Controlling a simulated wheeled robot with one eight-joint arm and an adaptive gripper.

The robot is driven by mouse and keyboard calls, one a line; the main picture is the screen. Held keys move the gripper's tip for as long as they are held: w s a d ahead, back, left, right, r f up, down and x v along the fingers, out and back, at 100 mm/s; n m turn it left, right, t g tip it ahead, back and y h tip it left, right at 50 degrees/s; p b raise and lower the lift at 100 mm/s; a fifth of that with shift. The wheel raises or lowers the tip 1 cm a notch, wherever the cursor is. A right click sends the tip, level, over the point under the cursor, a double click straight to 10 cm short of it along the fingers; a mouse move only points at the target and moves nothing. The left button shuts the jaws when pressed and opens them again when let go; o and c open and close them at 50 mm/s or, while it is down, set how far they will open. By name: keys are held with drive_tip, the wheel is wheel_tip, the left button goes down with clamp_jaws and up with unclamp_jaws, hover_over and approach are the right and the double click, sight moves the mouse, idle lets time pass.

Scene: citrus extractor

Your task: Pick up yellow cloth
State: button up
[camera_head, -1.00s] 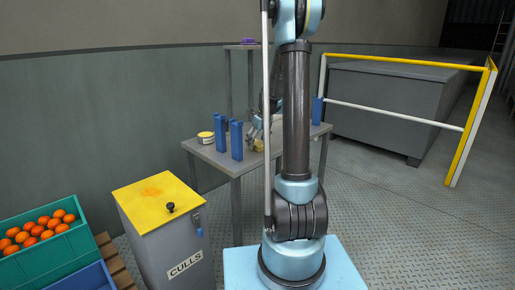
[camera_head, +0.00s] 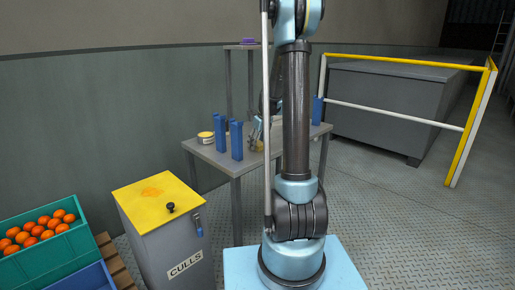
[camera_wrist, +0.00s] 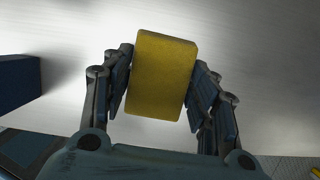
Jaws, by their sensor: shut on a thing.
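The yellow cloth (camera_wrist: 162,75) shows in the wrist view as a thick yellow block with rounded edges. It sits between the two fingers of my gripper (camera_wrist: 160,82), which is shut on it from both sides. Its top end stands out past the fingertips. In the head view my gripper (camera_head: 256,140) is over the grey table, beside the blue uprights and partly hidden by my arm. The cloth is too small and covered there to make out clearly.
The grey table (camera_head: 212,153) bears several blue uprights (camera_head: 237,141) and a yellow-and-white tub (camera_head: 206,138). A blue block (camera_wrist: 18,82) is left of my gripper. A grey bin with a yellow lid (camera_head: 158,192), labelled CULLS, stands at front left. A yellow-topped railing (camera_head: 400,60) is at right.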

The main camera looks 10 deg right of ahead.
sight(258, 143)
drive_tip(key=shift+c, duration=0.5)
wheel_tip(258, 143, up, 10)
drive_tip(key=shift+r, duration=0.25)
drive_tip(key=o, duration=0.6)
drive_tip(key=shift+c, duration=0.2)
drive_tip(key=c, duration=0.3)
drive_tip(key=shift+c, duration=0.2)
drive_tip(key=shift+s, duration=0.15)
